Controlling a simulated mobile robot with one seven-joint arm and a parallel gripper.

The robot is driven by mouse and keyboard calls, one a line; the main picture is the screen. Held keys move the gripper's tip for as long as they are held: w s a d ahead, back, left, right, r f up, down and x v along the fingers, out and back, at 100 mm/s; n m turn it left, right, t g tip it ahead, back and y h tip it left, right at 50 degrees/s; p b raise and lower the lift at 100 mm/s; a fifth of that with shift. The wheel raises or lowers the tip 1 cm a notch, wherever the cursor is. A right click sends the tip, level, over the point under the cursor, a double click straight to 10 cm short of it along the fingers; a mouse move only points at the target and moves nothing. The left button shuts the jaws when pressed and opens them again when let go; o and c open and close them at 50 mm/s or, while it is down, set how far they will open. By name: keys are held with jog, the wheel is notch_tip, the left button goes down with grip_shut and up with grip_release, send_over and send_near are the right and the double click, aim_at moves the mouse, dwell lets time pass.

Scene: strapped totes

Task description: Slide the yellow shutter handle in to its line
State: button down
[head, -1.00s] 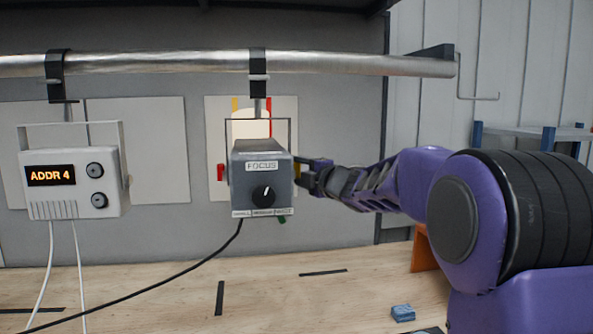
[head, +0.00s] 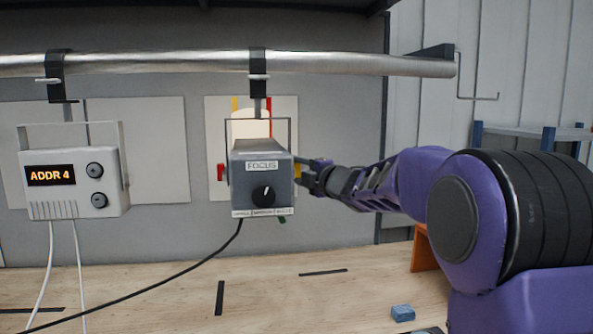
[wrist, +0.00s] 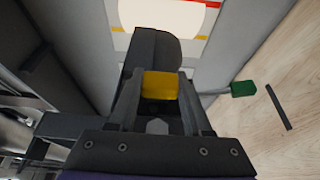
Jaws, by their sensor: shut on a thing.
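The yellow shutter handle (head: 298,172) shows at the right side of the grey FOCUS lamp box (head: 261,190), which hangs under a metal pipe. In the wrist view, the yellow handle (wrist: 160,85) lies between my two fingers, against the dark lamp body (wrist: 155,50). My gripper (head: 304,174) comes in from the right and is shut on this handle; the fingers (wrist: 158,98) flank it. A red handle (head: 220,172) sticks out at the box's left side, and a green handle (wrist: 243,89) is below it. I cannot make out a line on the yellow handle.
A bright patch (head: 250,128) with yellow and red edges shows on the white wall panel behind. A white ADDR 4 box (head: 72,183) hangs to the left. A black cable (head: 150,290) runs down-left. A blue block (head: 403,313) lies on the wooden bench (head: 270,285).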

jog(key=shift+a+f, duration=0.1)
dwell(0.4)
jog(key=shift+a, duration=0.15)
jog(key=shift+c, duration=1.6)
grip_release()
jog(key=b+v, duration=0.2)
jog(key=v, duration=1.5)
jog(key=shift+s, duration=0.25)
jog(key=shift+d, duration=0.25)
